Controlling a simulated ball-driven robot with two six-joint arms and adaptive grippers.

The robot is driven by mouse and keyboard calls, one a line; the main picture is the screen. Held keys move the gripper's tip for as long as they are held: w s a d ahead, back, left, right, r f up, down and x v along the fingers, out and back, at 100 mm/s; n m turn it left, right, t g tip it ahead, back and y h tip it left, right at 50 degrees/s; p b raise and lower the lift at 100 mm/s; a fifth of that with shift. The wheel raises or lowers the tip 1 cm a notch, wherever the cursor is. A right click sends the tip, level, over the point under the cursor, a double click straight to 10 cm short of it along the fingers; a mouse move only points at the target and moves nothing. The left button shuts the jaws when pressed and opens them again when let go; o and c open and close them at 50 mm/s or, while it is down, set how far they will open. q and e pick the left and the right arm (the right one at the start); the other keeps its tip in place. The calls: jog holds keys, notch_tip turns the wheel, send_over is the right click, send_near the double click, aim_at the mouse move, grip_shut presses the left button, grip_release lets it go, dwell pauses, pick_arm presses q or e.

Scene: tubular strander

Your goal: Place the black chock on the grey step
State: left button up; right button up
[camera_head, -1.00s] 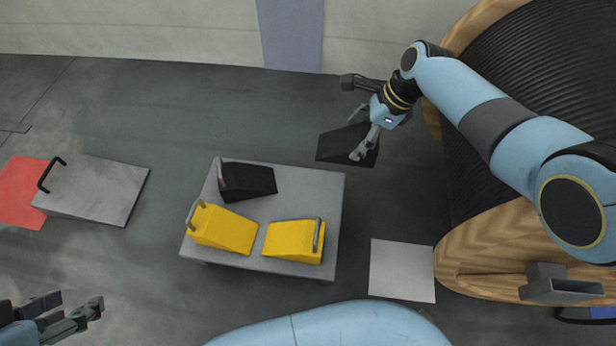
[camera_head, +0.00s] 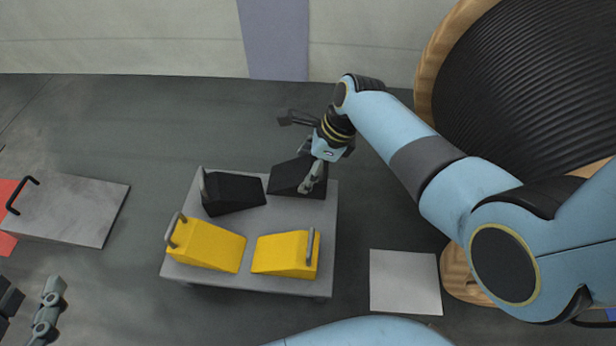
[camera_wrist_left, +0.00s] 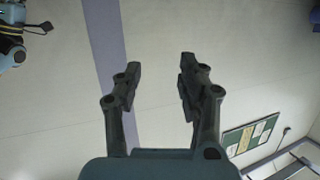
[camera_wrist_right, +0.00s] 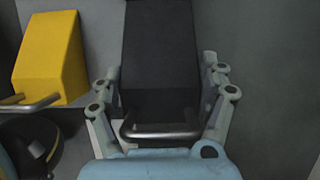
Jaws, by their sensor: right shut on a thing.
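My right gripper (camera_head: 309,183) is shut on a black chock (camera_head: 288,178), gripping it at its handle end. The held chock is over the far right corner of the grey step (camera_head: 262,218); I cannot tell whether it touches. In the right wrist view the chock (camera_wrist_right: 160,45) lies between the fingers, its metal handle nearest the wrist. A second black chock (camera_head: 232,194) stands on the step, just left of the held one. My left gripper (camera_wrist_left: 160,75) is open and empty, facing a pale wall; it is partly cut off at the head view's lower left.
Two yellow chocks (camera_head: 205,246) (camera_head: 284,255) stand on the step's near half. A grey plate with a black handle (camera_head: 75,208) lies at left beside a red patch (camera_head: 7,240). A pale square (camera_head: 404,281) lies right of the step. A large cable reel (camera_head: 530,90) stands at right.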

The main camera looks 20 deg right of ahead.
jog(key=shift+f+b, duration=0.7)
jog(key=shift+f, duration=0.2)
jog(key=shift+f+b, duration=0.75)
jog(key=shift+f, duration=0.1)
pick_arm(q)
jog(key=w+d+r+m+t+h, duration=0.1)
jog(key=w+r+t, duration=0.2)
jog(key=r, duration=0.6)
jog(key=w+d+r+m+t+h, duration=0.1)
jog(key=w+r+t+h, duration=0.1)
jog(key=r+t, duration=0.3)
notch_tip(320, 180, up, 5)
jog(key=shift+w+f+t+h, duration=0.2)
jog(key=shift+w+t+h, duration=0.1)
jog(key=shift+w, duration=0.3)
pick_arm(e)
jog(key=o, duration=1.6)
jog(key=shift+c, duration=0.2)
